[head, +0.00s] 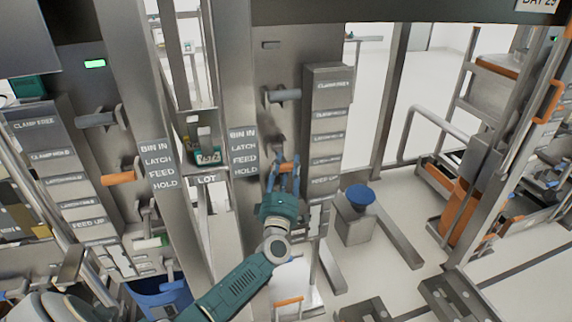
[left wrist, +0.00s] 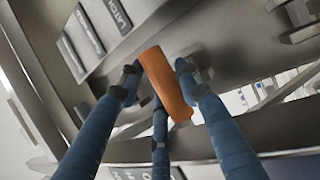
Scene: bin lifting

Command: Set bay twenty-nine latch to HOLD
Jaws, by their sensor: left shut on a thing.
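The orange latch handle (head: 288,167) sticks out from the grey bay column (head: 275,75), low beside the stack of label plates (head: 328,110). My left gripper (head: 284,178) reaches up to it from below, and its blue fingers are closed around the handle. In the left wrist view the orange handle (left wrist: 168,85) lies tilted between the blue fingers (left wrist: 158,95), close to a strip of dark label plates (left wrist: 95,35). Whether the lever points at HOLD cannot be told. A sign ending in 29 (head: 537,4) is at the top right. My right gripper is not seen.
A grey lever (head: 283,95) sits higher on the same column. A sign post (head: 243,150) reading BIN IN, LATCH, FEED, HOLD stands left of my gripper. Another column with an orange handle (head: 118,178) is at left. A blue-topped pedestal (head: 358,210) stands right, on open floor.

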